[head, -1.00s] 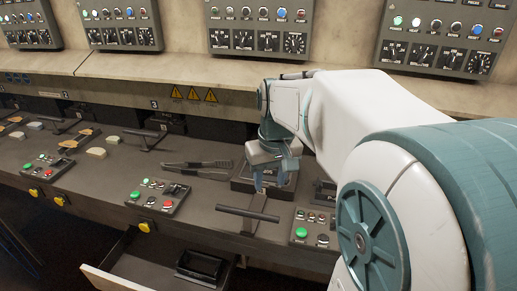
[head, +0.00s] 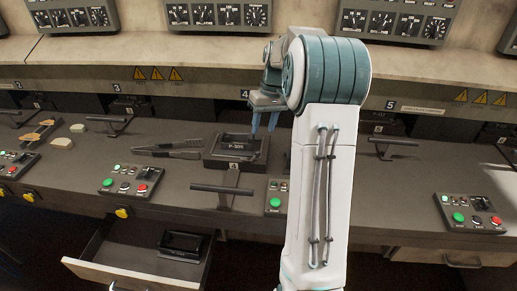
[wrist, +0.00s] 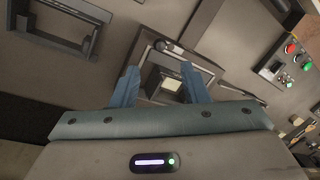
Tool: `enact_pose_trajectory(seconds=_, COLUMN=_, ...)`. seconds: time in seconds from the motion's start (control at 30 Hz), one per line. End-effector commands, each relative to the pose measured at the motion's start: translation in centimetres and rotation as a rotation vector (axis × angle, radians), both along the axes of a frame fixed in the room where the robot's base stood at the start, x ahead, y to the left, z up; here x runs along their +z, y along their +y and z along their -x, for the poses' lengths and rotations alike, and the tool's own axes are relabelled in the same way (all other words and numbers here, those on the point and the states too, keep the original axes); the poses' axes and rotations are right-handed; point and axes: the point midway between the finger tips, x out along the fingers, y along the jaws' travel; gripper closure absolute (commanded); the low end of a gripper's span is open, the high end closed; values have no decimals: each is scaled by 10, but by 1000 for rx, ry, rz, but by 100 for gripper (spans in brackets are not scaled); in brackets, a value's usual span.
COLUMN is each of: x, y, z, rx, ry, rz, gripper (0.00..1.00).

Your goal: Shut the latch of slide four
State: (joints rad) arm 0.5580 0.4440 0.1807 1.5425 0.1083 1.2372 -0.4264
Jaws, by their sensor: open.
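A dark box marked 4 (head: 222,155) sits on the bench below the ledge label 4. A T-shaped black bar handle (head: 222,190) lies in front of it, low over the bench; I cannot tell for sure whether this bar is the latch. My gripper (head: 263,124) is open and empty, pointing down above the right back part of the box. Whether the fingers touch anything is unclear.
Long tongs (head: 168,148) lie left of the box. Button panels (head: 130,181) stand along the bench front. An open drawer (head: 90,266) holding a dark tray (head: 183,243) juts out below. Another bar handle (head: 391,141) stands right of my arm.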

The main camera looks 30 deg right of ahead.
Motion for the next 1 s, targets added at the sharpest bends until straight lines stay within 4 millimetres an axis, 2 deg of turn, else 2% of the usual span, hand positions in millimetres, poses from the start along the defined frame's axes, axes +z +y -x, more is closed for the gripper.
enact_pose_trajectory(seconds=0.2, x=-46, y=10, z=1, rx=1, ry=5, rz=-1, gripper=59)
enact_pose_trajectory(seconds=0.4, x=-78, y=16, z=1, rx=1, ry=3, rz=0, gripper=59)
enact_pose_trajectory(seconds=0.6, x=-93, y=19, z=0, rx=0, ry=0, rz=1, gripper=59)
enact_pose_trajectory(seconds=0.87, x=-95, y=19, z=0, rx=0, ry=0, rz=1, gripper=59)
enact_pose_trajectory(seconds=0.9, x=-95, y=19, z=0, rx=0, ry=0, rz=1, gripper=62)
enact_pose_trajectory(seconds=1.0, x=-94, y=19, z=0, rx=0, ry=0, rz=1, gripper=90)
